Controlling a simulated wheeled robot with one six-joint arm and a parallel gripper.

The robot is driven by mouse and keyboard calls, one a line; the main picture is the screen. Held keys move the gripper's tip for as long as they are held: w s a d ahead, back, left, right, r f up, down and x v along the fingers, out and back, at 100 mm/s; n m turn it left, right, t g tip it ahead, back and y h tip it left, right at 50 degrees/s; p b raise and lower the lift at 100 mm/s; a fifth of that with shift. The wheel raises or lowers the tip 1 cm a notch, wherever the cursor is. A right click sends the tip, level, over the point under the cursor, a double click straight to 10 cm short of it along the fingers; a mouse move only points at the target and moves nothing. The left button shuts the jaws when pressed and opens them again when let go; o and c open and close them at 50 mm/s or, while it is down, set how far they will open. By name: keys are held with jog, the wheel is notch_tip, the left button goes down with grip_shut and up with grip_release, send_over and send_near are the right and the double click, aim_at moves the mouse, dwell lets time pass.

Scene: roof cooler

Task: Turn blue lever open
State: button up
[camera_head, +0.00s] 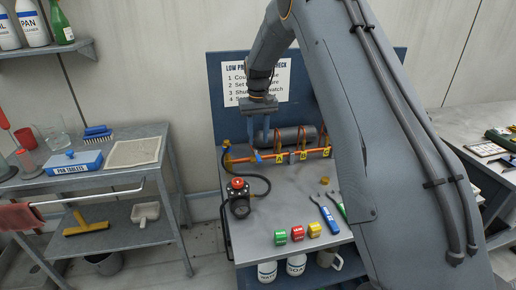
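An orange pipe (312,152) with yellow tags runs across the back of the grey workbench (290,205). A small blue lever (257,156) is on the pipe near its left part. It is too small to tell which way its handle is turned. My gripper (260,138) points down just above the blue lever. Its two fingers are apart, with a gap between them and nothing seen in it. The fingertips are close to the lever, but I cannot tell whether they touch it.
A dark cylinder (293,136) lies behind the pipe. A gauge with a red knob (238,187) and a black hose stands left on the bench. A shelf cart (130,185) stands left.

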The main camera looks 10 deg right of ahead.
aim_at(259, 158)
notch_tip(259, 158, down, 7)
jog(key=shift+f+p, duration=0.2)
jog(key=shift+p, duration=1.05)
jog(key=shift+c, duration=0.5)
grip_shut()
jog(key=shift+d, duration=0.1)
